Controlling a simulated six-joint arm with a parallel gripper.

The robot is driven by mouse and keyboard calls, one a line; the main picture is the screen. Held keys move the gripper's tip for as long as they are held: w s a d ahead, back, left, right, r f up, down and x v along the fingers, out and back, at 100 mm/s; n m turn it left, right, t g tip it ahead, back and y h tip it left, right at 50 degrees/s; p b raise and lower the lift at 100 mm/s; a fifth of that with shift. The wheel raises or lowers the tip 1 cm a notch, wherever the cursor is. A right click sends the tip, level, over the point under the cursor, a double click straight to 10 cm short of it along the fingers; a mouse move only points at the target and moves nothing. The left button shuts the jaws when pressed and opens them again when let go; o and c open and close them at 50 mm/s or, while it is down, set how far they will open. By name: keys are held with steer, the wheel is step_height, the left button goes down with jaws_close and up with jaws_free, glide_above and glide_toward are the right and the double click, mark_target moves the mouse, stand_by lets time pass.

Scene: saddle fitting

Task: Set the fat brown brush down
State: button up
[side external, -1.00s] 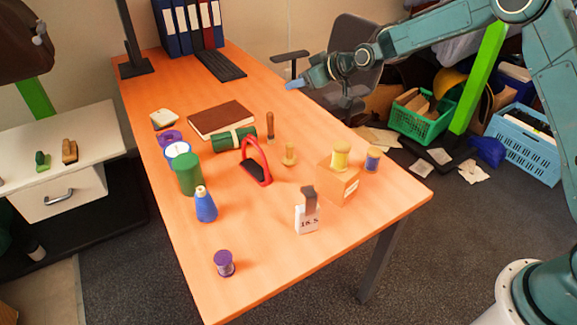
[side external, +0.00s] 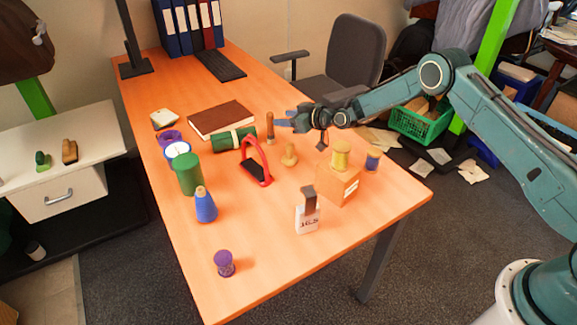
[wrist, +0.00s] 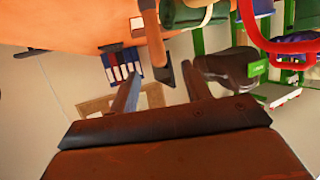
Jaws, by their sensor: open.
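An upright brown brush-like piece (side external: 270,128) stands on the orange desk, right of the green roll; I take it for the fat brown brush. My gripper (side external: 287,120) is low over the desk, just right of it. In the wrist view, the brown piece (wrist: 150,22) shows at the top, beyond the spread fingers (wrist: 160,68). My gripper is open, with nothing held between the fingers. A dark grey shape meets the brown piece there; I cannot tell if it belongs to it.
A box with a yellow spool (side external: 338,184) stands nearer the front. A brown notebook (side external: 220,119) lies behind. Another brown piece (side external: 69,151) stands on the side cabinet.

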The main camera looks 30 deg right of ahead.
mark_target(270, 116)
steer(key=shift+x, duration=1.1)
steer(key=shift+w, duration=0.2)
steer(key=shift+x, duration=2.4)
jaws_close()
